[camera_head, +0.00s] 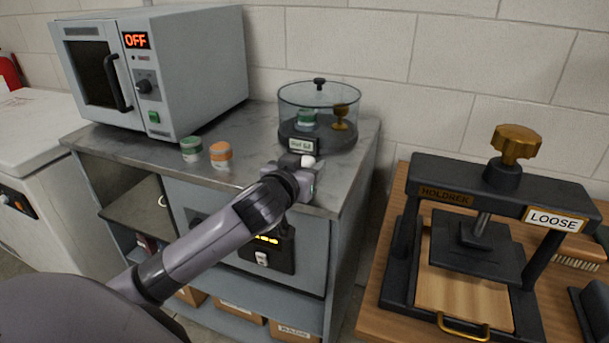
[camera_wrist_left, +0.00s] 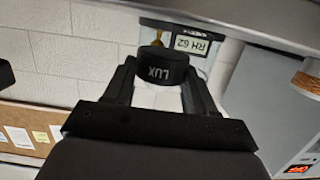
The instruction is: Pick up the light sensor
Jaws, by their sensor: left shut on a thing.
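The light sensor (camera_wrist_left: 166,66) is a short black round body marked LUX, seen between the fingertips in the left wrist view. My left gripper (camera_wrist_left: 160,76) is shut on it, one dark finger on each side. In the head view my left gripper (camera_head: 302,177) is at the front right part of the grey bench top, just in front of the glass case. A small pale dome (camera_head: 308,161) shows at its tip there; most of the sensor is hidden by the gripper. I cannot tell whether it is clear of the bench top. My right gripper is not in view.
A round glass case (camera_head: 318,114) holds a green tin and a gold cup. Green (camera_head: 191,148) and orange (camera_head: 221,154) tins stand left on the bench top (camera_head: 160,160). An oven (camera_head: 155,70) reads OFF. A press (camera_head: 480,240) marked LOOSE stands on a wooden table at right.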

